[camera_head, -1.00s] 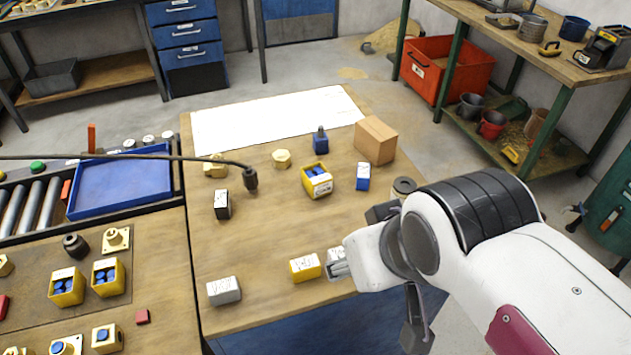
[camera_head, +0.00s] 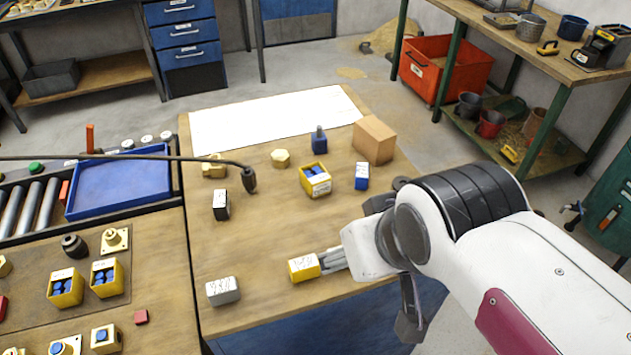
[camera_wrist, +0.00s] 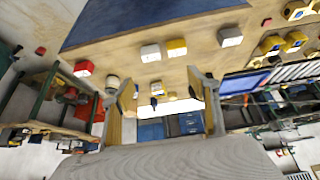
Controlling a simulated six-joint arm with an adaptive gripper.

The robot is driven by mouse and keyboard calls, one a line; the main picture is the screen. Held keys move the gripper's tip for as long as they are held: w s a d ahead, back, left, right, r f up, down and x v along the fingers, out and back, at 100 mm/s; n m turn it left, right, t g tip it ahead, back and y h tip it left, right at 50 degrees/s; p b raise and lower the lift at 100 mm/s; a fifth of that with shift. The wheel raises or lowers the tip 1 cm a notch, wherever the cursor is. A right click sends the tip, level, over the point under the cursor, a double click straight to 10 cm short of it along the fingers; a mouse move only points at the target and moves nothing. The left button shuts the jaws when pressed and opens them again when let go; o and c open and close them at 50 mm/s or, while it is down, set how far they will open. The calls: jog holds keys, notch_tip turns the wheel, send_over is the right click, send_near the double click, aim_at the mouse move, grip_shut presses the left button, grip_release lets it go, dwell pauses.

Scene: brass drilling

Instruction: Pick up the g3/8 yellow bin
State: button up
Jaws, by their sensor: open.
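A small yellow bin with a white label (camera_head: 304,267) sits near the front edge of the wooden table; its lettering is too small to read. It also shows in the wrist view (camera_wrist: 176,47), next to a white labelled box (camera_wrist: 150,52). Another yellow bin (camera_head: 315,180), holding blue parts, stands farther back on the table. My gripper (camera_head: 333,260) is just right of the front yellow bin in the head view, with its fingers partly hidden by my wrist. In the wrist view its fingers (camera_wrist: 163,92) are spread apart with nothing held between them.
A grey-white labelled box (camera_head: 223,291) stands left of the front yellow bin. A black box (camera_head: 221,205), blue box (camera_head: 362,176), blue bottle (camera_head: 319,140) and cardboard box (camera_head: 374,140) stand farther back. A dark cable (camera_head: 249,180) hangs over the table. Bare wood lies mid-table.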

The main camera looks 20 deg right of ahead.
jog(key=w+d+f+t+h, duration=0.1)
jog(key=w+d+t, duration=0.15)
jog(key=w, duration=0.75)
jog(key=w+d+f+t, duration=0.1)
jog(key=w+d, duration=0.3)
jog(key=w, duration=0.7)
jog(key=n+t+y, duration=0.2)
jog(key=t+y, duration=0.1)
jog(key=t, duration=0.1)
send_over(319, 178)
jog(key=f, duration=0.7)
jog(key=shift+s+d, duration=0.25)
jog(key=shift+s, duration=0.05)
jog(key=shift+w+a+f, duration=0.25)
jog(key=shift+w+f, duration=0.2)
jog(key=shift+f, duration=0.05)
jog(key=shift+f, duration=0.15)
jog(key=shift+f, duration=1.8)
jog(key=shift+f, duration=0.1)
